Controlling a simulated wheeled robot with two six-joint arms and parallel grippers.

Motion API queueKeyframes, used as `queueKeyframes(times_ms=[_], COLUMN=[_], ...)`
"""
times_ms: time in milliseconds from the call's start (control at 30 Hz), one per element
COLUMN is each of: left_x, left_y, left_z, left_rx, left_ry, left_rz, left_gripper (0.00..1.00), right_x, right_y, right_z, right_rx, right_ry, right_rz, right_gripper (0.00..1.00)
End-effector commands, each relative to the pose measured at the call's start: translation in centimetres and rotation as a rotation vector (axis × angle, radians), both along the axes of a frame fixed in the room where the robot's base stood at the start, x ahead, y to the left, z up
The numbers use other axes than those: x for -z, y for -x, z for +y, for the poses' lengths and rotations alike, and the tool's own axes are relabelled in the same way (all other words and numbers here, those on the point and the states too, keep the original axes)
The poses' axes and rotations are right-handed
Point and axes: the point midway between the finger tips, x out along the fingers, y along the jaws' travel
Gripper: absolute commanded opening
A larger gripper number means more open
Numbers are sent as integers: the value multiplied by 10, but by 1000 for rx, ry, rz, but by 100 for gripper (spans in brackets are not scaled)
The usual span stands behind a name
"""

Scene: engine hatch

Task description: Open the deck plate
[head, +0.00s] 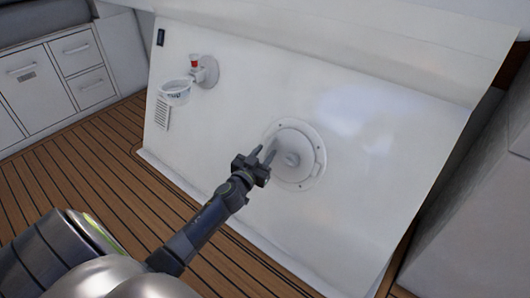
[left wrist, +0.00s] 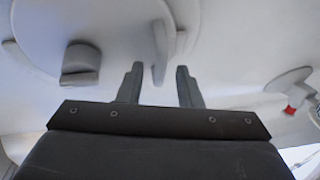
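The deck plate (head: 308,172) is a round white cover in a ring on the white panel, and it looks closed. In that view a thin tab (left wrist: 160,52) sticks out at the plate's edge. My left gripper (head: 264,151) is at the plate's left edge, its two fingers apart. In the left wrist view, the fingertips (left wrist: 158,68) stand on either side of the tab, with gaps showing. I cannot tell whether the tab lies between them in depth. My right gripper is not in view.
White drawers (head: 76,47) stand at the far left. The wooden floor (head: 110,150) is clear.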

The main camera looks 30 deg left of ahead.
Motion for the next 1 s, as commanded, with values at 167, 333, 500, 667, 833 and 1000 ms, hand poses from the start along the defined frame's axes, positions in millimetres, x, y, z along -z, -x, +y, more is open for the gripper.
queueKeyframes(times_ms=[167,333,500,667,833,1000], left_x=[0,0,0,0,0,0], left_y=[-9,-10,-9,-9,-9,-9], left_z=[1,1,1,1,1,1], left_rx=[0,0,0,0,0,-1], left_ry=[0,0,0,0,0,-1], left_rz=[0,0,0,0,0,0], left_gripper=[32,32,22,1,0,0], right_x=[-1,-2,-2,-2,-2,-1], right_y=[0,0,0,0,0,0], right_z=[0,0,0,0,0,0], right_rx=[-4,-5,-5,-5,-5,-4], right_ry=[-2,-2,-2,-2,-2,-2], right_rz=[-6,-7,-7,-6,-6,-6], right_gripper=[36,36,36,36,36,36])
